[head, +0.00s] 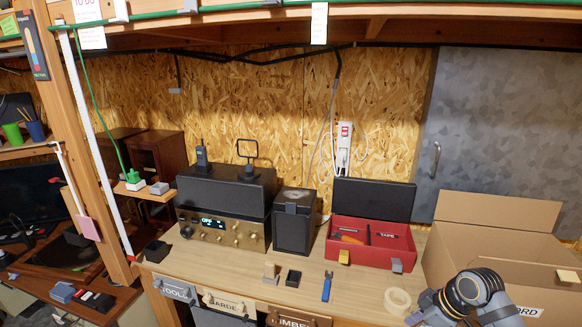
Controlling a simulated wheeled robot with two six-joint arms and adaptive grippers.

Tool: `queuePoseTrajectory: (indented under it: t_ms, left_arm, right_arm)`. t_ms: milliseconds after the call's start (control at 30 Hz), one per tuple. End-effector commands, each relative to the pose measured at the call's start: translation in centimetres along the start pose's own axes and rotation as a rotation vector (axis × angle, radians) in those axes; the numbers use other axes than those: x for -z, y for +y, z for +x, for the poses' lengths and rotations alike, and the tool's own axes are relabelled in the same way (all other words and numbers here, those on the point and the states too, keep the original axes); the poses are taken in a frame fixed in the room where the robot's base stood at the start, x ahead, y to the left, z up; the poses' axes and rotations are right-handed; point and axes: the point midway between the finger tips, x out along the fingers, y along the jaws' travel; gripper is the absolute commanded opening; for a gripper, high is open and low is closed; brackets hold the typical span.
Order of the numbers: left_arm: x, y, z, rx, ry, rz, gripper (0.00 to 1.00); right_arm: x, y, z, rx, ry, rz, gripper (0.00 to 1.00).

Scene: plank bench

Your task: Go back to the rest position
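Part of my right arm (472,292) shows at the bottom right, a dark and grey rounded joint with an orange ring. It is in front of the cardboard box and near the roll of tape. The fingers of my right gripper do not show; they are hidden or below the picture edge. My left arm and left gripper are not in view. Nothing is seen held.
The wooden bench (228,278) carries a radio (215,228), an open red toolbox (372,245), a blue-handled tool (327,287), a tape roll (397,301) and an open cardboard box (500,255). A shelf edge with a green hose (230,15) runs overhead.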

Motion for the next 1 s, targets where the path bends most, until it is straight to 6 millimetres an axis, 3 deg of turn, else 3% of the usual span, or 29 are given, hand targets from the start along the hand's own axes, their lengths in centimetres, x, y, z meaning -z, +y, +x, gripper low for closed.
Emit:
queuePoseTrajectory:
  t_ms: [367,567,667,767,867,1000]
  left_arm:
    - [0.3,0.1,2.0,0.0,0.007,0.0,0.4]
    - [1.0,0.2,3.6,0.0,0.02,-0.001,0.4]
    - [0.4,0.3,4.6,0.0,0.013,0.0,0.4]
    - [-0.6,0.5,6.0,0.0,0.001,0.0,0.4]
    - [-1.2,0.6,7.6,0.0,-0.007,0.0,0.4]
    - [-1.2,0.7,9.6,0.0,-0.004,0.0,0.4]
  right_arm:
    - [-4.6,2.1,8.4,-0.052,0.001,0.235,0.45]
    - [-9.5,2.7,15.4,-0.105,-0.02,0.409,0.45]
    - [-13.3,2.2,20.0,-0.141,-0.045,0.508,0.45]
    - [-18.5,0.6,25.9,-0.187,-0.088,0.619,0.45]
    - [-24.7,-2.8,32.2,-0.239,-0.143,0.722,0.45]
    - [-33.0,-10.0,39.6,-0.295,-0.222,0.809,0.45]
